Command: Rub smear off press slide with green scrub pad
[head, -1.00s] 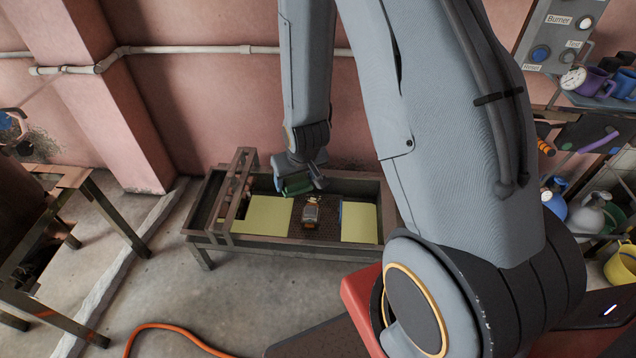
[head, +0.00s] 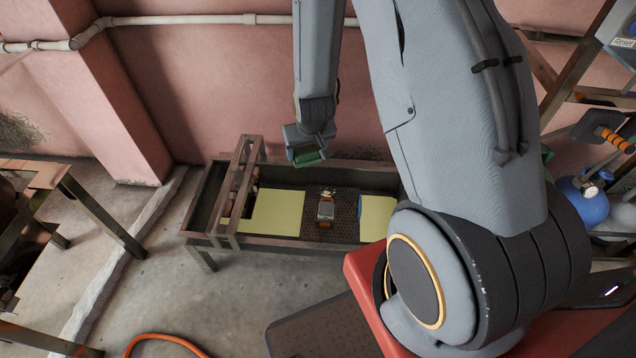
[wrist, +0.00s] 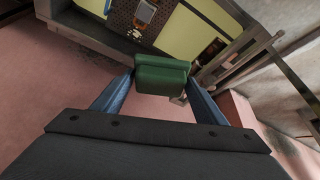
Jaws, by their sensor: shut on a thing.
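My gripper (wrist: 160,82) is shut on a green scrub pad (wrist: 162,68). In the head view the gripper (head: 308,148) holds the pad (head: 307,159) above the back edge of a long metal trough (head: 280,242), clear of the surfaces below. In the trough, a small metal block with orange ends (head: 326,209) sits on a dark perforated plate (head: 345,215); the block also shows in the wrist view (wrist: 146,11). I cannot tell for certain which part is the press slide.
Yellow-green panels (head: 272,212) lie on both sides of the perforated plate. A raised metal frame (head: 240,185) crosses the trough's left end. An orange hose (head: 160,340) lies on the floor.

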